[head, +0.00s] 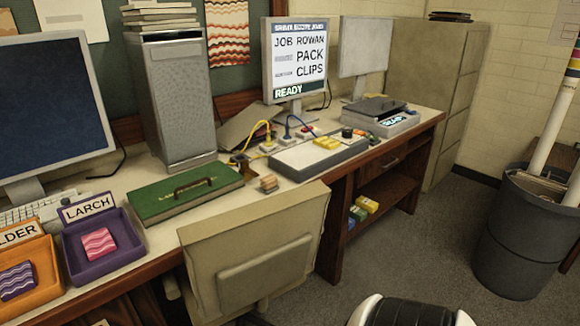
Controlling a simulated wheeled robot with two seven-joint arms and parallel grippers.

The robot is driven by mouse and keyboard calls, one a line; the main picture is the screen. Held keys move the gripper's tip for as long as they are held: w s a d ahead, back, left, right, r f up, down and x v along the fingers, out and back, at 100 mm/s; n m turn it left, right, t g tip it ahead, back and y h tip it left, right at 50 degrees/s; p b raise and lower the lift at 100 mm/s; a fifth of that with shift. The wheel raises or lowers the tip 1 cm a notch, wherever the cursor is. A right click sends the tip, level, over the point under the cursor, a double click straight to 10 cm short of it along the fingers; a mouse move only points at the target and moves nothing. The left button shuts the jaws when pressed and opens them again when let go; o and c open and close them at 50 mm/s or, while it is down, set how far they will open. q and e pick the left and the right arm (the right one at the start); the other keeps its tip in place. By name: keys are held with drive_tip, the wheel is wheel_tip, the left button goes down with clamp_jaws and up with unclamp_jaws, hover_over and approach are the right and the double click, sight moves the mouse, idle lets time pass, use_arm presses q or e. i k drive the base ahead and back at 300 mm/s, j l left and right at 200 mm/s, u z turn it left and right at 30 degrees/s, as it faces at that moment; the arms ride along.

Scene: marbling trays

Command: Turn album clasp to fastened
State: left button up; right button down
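A green flat case (155,205) with a dark arched handle (193,184) lies on the desk, left of the middle in the head view. It looks like the album, and it appears closed. Small yellowish marks show on its top. I cannot make out a clasp on it or tell how one is set. Neither of my grippers shows in this view.
A beige chair (262,240) stands against the desk front. Purple (106,265) and orange (45,292) trays lie left of the case. A small brown block (268,183) and a grey panel (300,160) lie to its right. A grey bin (520,240) stands far right.

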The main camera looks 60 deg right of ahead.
sight(244, 164)
drive_tip(key=z, duration=0.4)
drive_tip(key=l+z, duration=0.1)
drive_tip(key=z, duration=1.1)
drive_tip(key=l, duration=0.25)
drive_tip(key=i+l, duration=0.15)
